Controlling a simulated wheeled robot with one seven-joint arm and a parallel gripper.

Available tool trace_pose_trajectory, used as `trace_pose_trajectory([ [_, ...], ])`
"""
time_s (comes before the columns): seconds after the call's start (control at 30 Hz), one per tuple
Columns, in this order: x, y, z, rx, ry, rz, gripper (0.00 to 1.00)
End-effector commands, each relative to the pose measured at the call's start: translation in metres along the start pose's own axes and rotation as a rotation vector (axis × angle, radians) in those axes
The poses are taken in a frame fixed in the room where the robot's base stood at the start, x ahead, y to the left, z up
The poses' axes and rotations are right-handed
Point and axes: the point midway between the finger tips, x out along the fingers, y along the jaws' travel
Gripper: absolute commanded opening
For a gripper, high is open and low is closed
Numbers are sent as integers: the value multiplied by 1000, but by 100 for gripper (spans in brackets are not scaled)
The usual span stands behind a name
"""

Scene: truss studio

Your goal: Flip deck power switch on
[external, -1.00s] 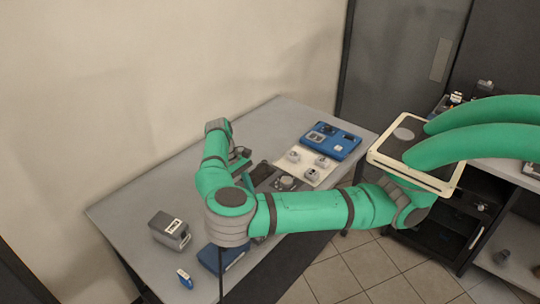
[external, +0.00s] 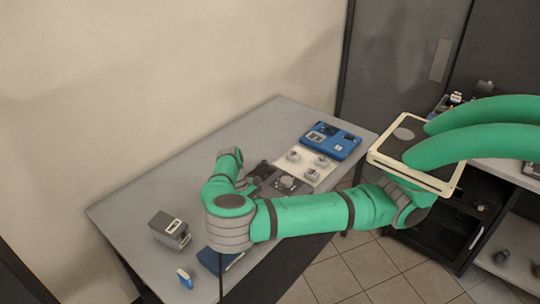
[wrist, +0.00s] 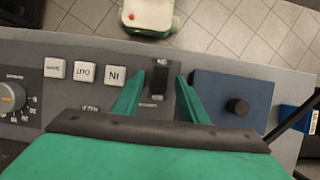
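The deck is a grey panel (wrist: 62,95) on the table; in the external view part of it (external: 286,184) shows behind my arm. The power switch appears to be the small black rocker (wrist: 158,80) on the panel, right of the white buttons. Its label is too small to read, and I cannot tell its position. My gripper (wrist: 161,76) is open, with its two green fingers on either side of the switch and nothing held. Whether a fingertip touches it I cannot tell. In the external view my arm hides the fingers and switch.
White buttons (wrist: 86,73) and a dial (wrist: 10,97) lie left of the switch. A blue box with a black knob (wrist: 237,106) sits close to the right finger. A grey box (external: 170,230) and a blue unit (external: 331,141) stand on the table.

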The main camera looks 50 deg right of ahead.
Motion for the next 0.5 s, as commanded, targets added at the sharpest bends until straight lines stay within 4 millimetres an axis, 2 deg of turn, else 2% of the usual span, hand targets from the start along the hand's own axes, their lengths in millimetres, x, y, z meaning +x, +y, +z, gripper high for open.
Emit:
trace_pose_trajectory([
  [0.03,0,0,0,0,0,0,39],
  [0.07,0,0,0,0,0,0,34],
  [0.2,0,0,0,0,0,0,1],
  [0.5,2,0,4,3,58,3,0],
])
